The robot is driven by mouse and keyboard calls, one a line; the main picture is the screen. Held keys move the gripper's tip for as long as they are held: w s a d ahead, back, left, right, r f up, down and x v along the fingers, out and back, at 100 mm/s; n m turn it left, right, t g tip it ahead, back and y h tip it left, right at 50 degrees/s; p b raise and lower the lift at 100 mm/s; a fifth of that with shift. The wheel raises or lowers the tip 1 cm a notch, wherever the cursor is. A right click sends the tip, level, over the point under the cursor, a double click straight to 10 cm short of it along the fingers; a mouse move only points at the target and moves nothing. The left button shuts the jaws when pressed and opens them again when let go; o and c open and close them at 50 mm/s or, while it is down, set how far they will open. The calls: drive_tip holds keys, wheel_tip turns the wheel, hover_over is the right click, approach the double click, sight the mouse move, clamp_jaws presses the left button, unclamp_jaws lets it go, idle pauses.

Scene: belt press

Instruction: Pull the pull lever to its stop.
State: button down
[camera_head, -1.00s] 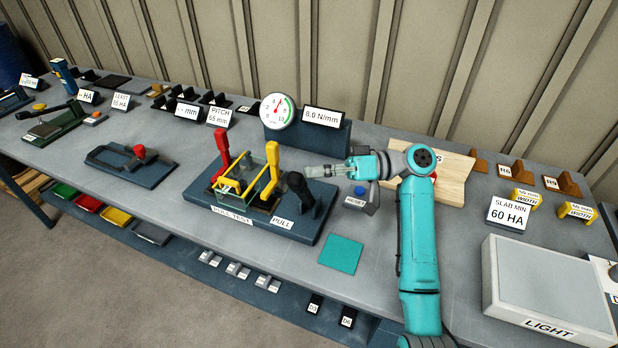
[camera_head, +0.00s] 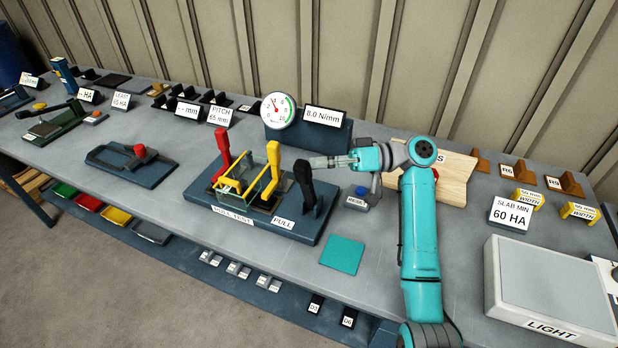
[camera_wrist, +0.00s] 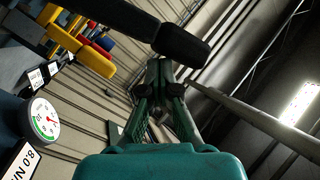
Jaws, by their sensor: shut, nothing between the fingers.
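The black pull lever (camera_head: 305,184) stands nearly upright at the right end of the dark blue test base, beside the PULL label (camera_head: 283,223). In the wrist view its handle (camera_wrist: 150,30) crosses the top, in front of the fingertips. My gripper (camera_head: 314,162) is shut and empty, with its fingertips just right of the lever's top; whether they touch it I cannot tell. The gripper (camera_wrist: 158,68) also shows in the wrist view with its fingers together. The gauge (camera_head: 278,110) behind the base has its red needle pointing up and left.
A red lever (camera_head: 222,147) and a yellow lever (camera_head: 272,165) stand left of the black one, around a clear-walled box. A blue RESET button (camera_head: 360,191) is just below my gripper. A teal mat (camera_head: 342,254) lies in front.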

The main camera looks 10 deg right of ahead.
idle(0.3)
drive_tip(key=shift+w+d, duration=0.65)
drive_tip(key=shift+w, duration=0.25)
drive_tip(key=shift+w+d, duration=0.6)
drive_tip(key=shift+w, duration=0.15)
drive_tip(key=shift+w+d, duration=0.75)
drive_tip(key=shift+w, duration=0.25)
drive_tip(key=shift+w+d, duration=0.7)
drive_tip(key=shift+w, duration=0.3)
drive_tip(key=shift+s, duration=0.1)
